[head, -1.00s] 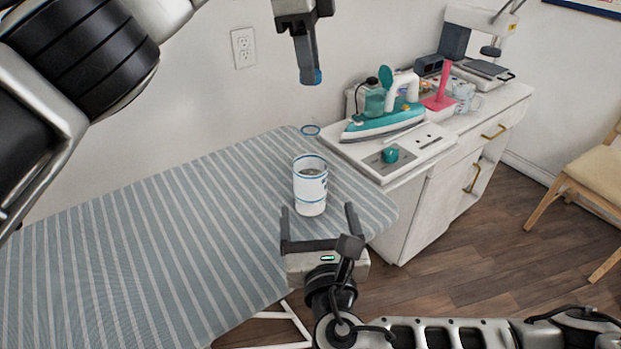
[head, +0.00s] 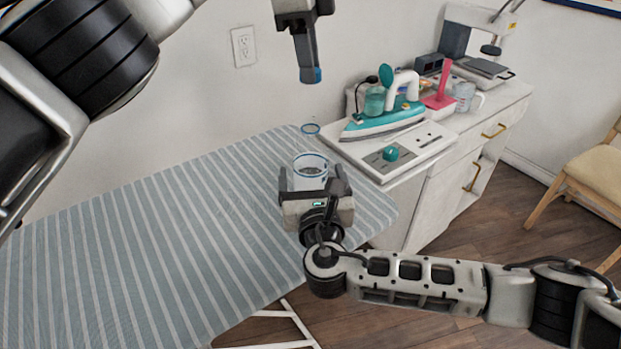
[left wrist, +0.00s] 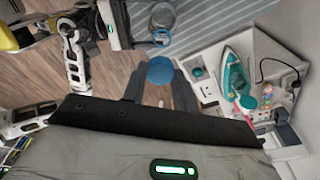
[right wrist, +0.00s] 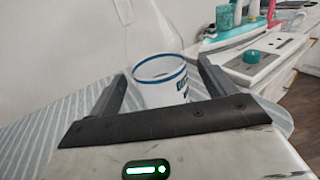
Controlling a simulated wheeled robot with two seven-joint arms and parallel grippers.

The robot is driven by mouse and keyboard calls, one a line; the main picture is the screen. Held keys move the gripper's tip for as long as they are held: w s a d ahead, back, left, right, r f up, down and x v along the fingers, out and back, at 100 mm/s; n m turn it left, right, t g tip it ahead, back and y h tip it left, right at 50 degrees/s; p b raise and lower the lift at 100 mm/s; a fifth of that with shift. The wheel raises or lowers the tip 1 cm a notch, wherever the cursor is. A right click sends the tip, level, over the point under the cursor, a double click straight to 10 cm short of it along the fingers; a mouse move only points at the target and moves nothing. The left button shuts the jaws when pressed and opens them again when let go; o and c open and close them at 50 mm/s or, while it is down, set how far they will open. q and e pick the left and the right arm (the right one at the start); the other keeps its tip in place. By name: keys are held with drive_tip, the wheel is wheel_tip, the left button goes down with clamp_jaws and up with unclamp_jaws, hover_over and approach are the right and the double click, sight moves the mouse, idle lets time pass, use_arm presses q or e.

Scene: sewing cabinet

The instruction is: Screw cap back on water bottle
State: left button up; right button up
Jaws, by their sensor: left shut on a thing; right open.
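The water bottle (head: 310,163) stands upright on the striped ironing board (head: 170,235). It is clear, with a white label ringed in blue; a small blue ring (head: 310,129) shows at its top. The right wrist view shows its label (right wrist: 160,82) between my right fingers. My right gripper (head: 312,177) is open, its fingers on either side of the bottle's lower part. My left gripper (head: 312,72) is shut on the blue cap (head: 312,76), above the bottle and apart from it. The cap also shows in the left wrist view (left wrist: 160,70).
A white cabinet (head: 415,208) stands right of the board. It carries a teal iron (head: 385,122), a control panel with a teal knob (head: 390,153), a pink item (head: 440,92) and a sewing machine (head: 470,45). A chair (head: 590,175) is at far right. The board's left part is clear.

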drive_tip(key=shift+w+a, duration=0.1)
drive_tip(key=shift+w, duration=1.1)
drive_tip(key=c, duration=1.5)
use_arm(q)
drive_tip(key=shift+f, duration=2.5)
use_arm(e)
drive_tip(key=shift+o, duration=0.3)
use_arm(q)
drive_tip(key=shift+f, duration=0.9)
drive_tip(key=shift+f, duration=0.55)
use_arm(e)
clamp_jaws()
use_arm(q)
drive_tip(key=m+g, duration=0.1)
drive_tip(key=m, duration=0.5)
